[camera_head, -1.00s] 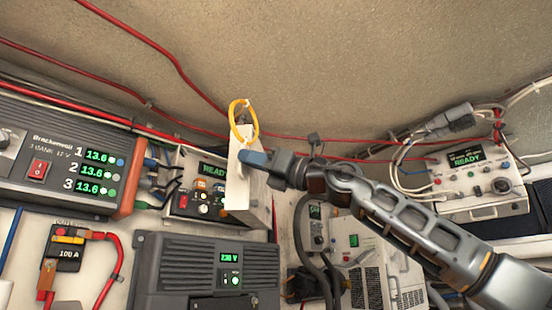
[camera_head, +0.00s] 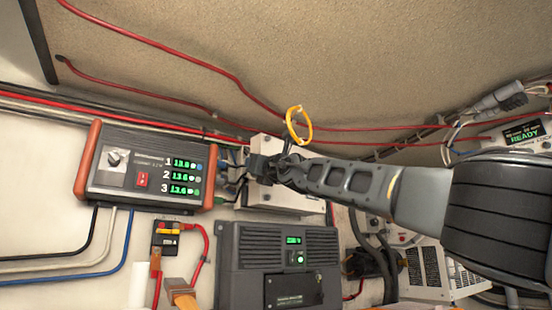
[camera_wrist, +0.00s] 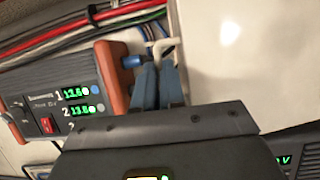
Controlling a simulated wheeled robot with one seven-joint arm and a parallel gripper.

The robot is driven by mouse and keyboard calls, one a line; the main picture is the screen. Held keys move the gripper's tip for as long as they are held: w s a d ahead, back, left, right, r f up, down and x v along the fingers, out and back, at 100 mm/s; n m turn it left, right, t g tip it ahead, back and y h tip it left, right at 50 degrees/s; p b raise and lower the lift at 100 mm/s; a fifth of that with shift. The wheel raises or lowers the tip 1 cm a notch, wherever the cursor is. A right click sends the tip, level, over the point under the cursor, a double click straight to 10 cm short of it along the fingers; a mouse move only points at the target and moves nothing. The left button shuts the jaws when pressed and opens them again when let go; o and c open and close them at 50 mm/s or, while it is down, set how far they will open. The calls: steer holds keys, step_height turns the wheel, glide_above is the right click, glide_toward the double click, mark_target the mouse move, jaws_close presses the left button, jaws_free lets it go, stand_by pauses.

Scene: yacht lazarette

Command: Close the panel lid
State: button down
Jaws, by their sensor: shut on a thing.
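The white panel lid (camera_head: 268,146) now lies across the front of its box in the head view, covering the panel's screen and switches. It appears shut or nearly shut; I cannot tell whether a gap remains. In the wrist view the lid (camera_wrist: 235,55) is a plain white face at the right. My gripper (camera_head: 262,166) is at the lid's left side, partly hiding it. In the wrist view my gripper's blue-grey fingers (camera_wrist: 158,82) are close together, shut on the pale bent lid handle (camera_wrist: 161,46) at the lid's left edge.
The battery charger (camera_head: 150,170) with green readouts is just left of the lid, its cables close to my fingers. A dark grey inverter (camera_head: 245,250) is below. A yellow ring (camera_head: 298,123) hangs above. Red cables (camera_head: 215,62) cross the upper wall.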

steer(key=shift+m+t+h, duration=0.4)
steer(key=shift+h, duration=0.2)
steer(key=shift+w+a+r+p, duration=0.1)
steer(key=shift+w+a+p, duration=0.1)
steer(key=shift+a, duration=0.5)
steer(key=shift+w+a+f+p, duration=0.1)
steer(key=shift+w+a+p, duration=0.15)
steer(key=shift+a, duration=0.4)
steer(key=shift+w+a+r+p, duration=0.1)
steer(key=shift+w+a+p, duration=0.1)
steer(key=shift+a, duration=0.5)
steer(key=c, duration=1.2)
jaws_free()
steer(key=shift+a, duration=0.1)
steer(key=shift+d, duration=0.3)
